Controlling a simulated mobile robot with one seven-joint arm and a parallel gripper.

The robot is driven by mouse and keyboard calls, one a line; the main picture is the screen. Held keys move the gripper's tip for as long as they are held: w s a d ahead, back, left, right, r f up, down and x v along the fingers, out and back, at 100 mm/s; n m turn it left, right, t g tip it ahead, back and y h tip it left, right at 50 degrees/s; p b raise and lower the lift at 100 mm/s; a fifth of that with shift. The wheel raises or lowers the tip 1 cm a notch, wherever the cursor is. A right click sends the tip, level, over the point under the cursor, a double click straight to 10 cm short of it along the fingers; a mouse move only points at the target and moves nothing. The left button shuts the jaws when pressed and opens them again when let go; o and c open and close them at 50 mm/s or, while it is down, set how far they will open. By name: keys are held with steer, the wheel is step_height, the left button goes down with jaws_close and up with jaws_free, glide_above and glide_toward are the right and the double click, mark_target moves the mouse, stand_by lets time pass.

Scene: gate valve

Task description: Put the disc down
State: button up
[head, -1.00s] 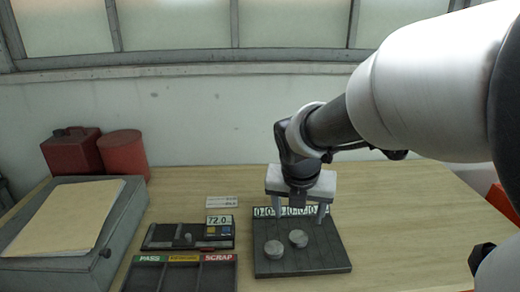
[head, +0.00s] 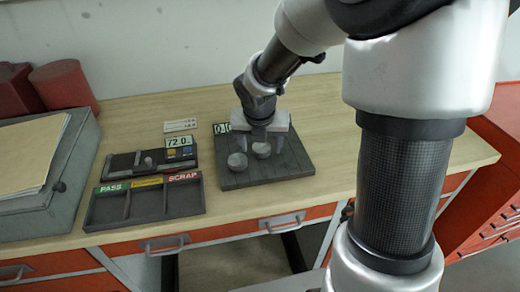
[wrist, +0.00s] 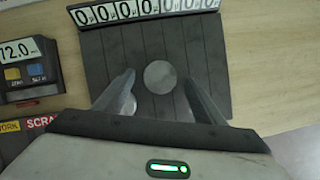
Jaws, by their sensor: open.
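A grey round disc (head: 261,150) sits on the dark slatted scale plate (head: 295,163). A second grey disc (head: 237,161) sits on the same plate, to its left and nearer the front. My gripper (head: 260,141) is low over the plate, open, with its fingers on either side of the first disc. In the wrist view this disc (wrist: 159,77) lies between the fingers (wrist: 158,82) with gaps on both sides. The second disc (wrist: 128,104) is partly hidden behind the left finger.
A PASS/SCRAP sorting tray (head: 145,204) with empty-looking compartments stands front left. A gauge (head: 150,160) reading 72.0 lies behind it. A grey box (head: 70,165) and red containers (head: 62,84) are farther left. The table right of the plate is clear.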

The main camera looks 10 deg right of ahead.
mark_target(261, 150)
steer(key=shift+w+f, duration=0.1)
steer(key=shift+f, duration=0.15)
steer(key=shift+r, duration=0.1)
steer(key=c, duration=1.6)
steer(key=shift+o, duration=0.2)
step_height(261, 150, up, 10)
steer(key=p, duration=0.3)
